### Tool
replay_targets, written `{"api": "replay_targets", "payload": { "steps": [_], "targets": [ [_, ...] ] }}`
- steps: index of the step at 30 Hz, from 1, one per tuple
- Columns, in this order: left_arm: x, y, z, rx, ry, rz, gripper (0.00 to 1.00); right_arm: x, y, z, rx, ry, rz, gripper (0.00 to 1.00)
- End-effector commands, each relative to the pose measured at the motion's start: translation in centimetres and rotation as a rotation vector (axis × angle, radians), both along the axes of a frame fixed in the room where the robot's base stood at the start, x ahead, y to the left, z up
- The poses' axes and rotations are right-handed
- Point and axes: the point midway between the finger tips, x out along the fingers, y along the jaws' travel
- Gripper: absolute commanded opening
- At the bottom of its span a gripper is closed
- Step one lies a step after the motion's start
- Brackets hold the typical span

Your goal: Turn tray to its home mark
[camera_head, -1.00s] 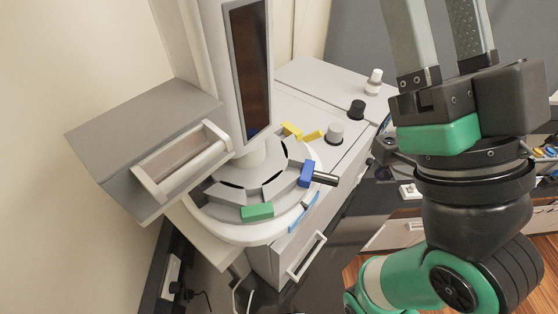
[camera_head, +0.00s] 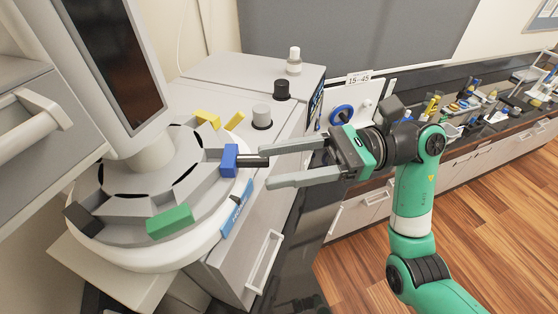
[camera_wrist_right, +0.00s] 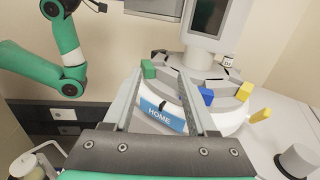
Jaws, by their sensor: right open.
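The round grey tray (camera_head: 125,205) sits on a white round base under a display column. It carries a blue block (camera_head: 229,160) with a dark handle (camera_head: 253,162) pointing outward, a green block (camera_head: 170,221) and a yellow block (camera_head: 207,119). The blue HOME mark (camera_wrist_right: 162,114) is on the base rim, between the green and blue blocks; it also shows in the head view (camera_head: 238,208). My right gripper (camera_head: 268,166) is open and level, its fingertips near the handle's outer end. Whether they touch it is unclear. My left gripper is not visible.
A grey knob (camera_head: 262,116), a black knob (camera_head: 282,90) and a white-topped knob (camera_head: 294,62) stand on the cabinet behind. A drawer handle (camera_head: 265,262) juts out below. A grey box overhangs the left.

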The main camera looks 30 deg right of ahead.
Motion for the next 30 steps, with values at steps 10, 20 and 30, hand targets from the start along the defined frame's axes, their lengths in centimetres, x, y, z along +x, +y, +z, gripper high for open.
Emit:
{"api": "replay_targets", "payload": {
  "steps": [10,20,30],
  "targets": [
    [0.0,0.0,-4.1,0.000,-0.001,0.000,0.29,1.3,-9.2,-4.8,0.008,0.046,-0.218,0.57],
    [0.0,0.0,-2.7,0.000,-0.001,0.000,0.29,3.6,-4.9,-4.5,0.011,0.046,-0.210,0.57],
    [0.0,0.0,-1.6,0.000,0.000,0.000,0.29,6.8,0.4,-4.6,0.011,0.046,-0.212,0.57]
  ]
}}
